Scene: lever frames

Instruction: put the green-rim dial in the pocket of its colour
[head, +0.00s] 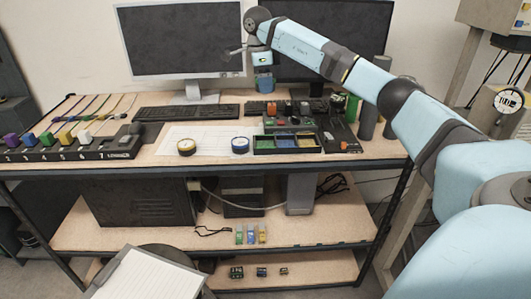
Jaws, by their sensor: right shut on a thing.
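My right gripper (265,88) hangs from the end of my right arm above the back of the desk, in front of the monitors. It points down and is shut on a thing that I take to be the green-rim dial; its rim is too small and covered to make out. A yellow-rim dial (187,147) and a blue-rim dial (240,145) lie on the desk, left of the tray. My left gripper is out of view.
Keyboards (187,112) and two monitors (185,40) stand behind. A box with knobs (290,124) is just behind the tray, and dark cylinders (368,120) stand to its right. A row of coloured plugs (70,147) is at the left. White paper (212,135) lies flat mid-desk.

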